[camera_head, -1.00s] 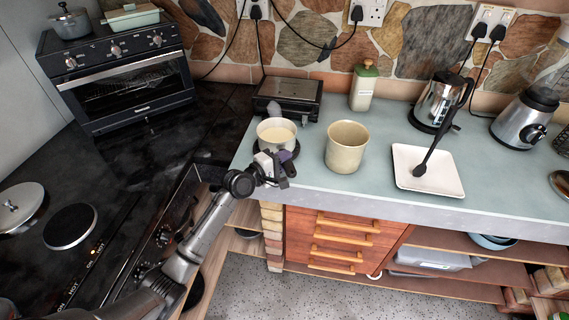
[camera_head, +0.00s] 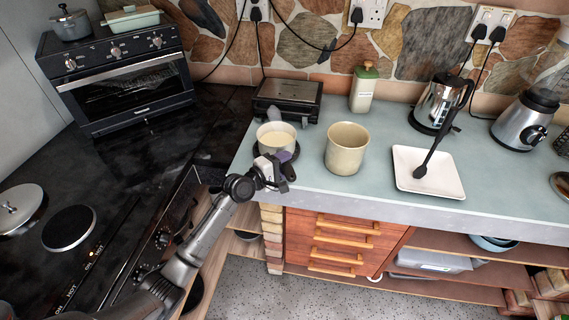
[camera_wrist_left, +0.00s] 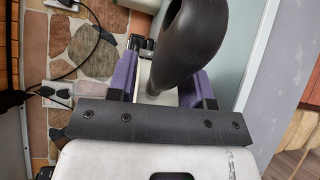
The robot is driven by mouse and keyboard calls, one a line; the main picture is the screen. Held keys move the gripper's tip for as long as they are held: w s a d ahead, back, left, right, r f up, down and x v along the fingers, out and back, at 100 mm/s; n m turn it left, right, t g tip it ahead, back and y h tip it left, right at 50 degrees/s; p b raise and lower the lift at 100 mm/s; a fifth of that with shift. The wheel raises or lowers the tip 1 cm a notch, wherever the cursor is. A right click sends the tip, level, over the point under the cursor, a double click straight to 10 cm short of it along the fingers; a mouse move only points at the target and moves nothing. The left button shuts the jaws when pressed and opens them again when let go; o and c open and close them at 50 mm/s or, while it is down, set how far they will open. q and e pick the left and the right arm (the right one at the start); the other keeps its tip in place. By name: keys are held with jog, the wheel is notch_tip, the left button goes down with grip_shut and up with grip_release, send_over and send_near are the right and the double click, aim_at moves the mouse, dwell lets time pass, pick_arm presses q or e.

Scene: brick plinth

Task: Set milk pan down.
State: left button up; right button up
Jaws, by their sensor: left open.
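The milk pan (camera_head: 276,139) is a small cream pan with pale milk in it. It stands upright over a dark round mat (camera_head: 292,154) at the left end of the blue-green counter (camera_head: 312,195). My left gripper (camera_head: 277,165) is at the pan's near side, where the handle is. In the left wrist view the dark rounded handle (camera_wrist_left: 187,45) lies between the purple fingers (camera_wrist_left: 160,85), which are open around it. Whether a finger touches the handle cannot be told. My right gripper is not in view.
A cream crock (camera_head: 346,150) stands close to the right of the pan, and a dark toaster-like appliance (camera_head: 288,98) behind it. A white square plate with a dark utensil (camera_head: 428,173) lies farther right. The black hob (camera_head: 100,180) is at left.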

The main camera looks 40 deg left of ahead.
pick_arm(q)
jog(key=shift+r, duration=0.2)
jog(key=s+a, duration=0.1)
jog(key=s, duration=0.6)
jog(key=s+d+f+m+g, duration=0.7)
jog(key=s+d+f+m, duration=0.4)
jog(key=s+d+f, duration=0.25)
jog(key=s+d+m+g+y, duration=0.1)
jog(key=s+d+m+g, duration=0.1)
jog(key=s, duration=0.7)
jog(key=s+d+f+m+g+y, duration=0.1)
jog(key=s+d+m+g, duration=0.2)
jog(key=s+m, duration=0.3)
jog(key=s+g, duration=0.1)
jog(key=s, duration=0.3)
jog(key=shift+s+f+m+y+p, duration=0.2)
jog(key=shift+f+m+y+p, duration=0.1)
jog(key=shift+m+y+p, duration=0.1)
jog(key=shift+r, duration=0.15)
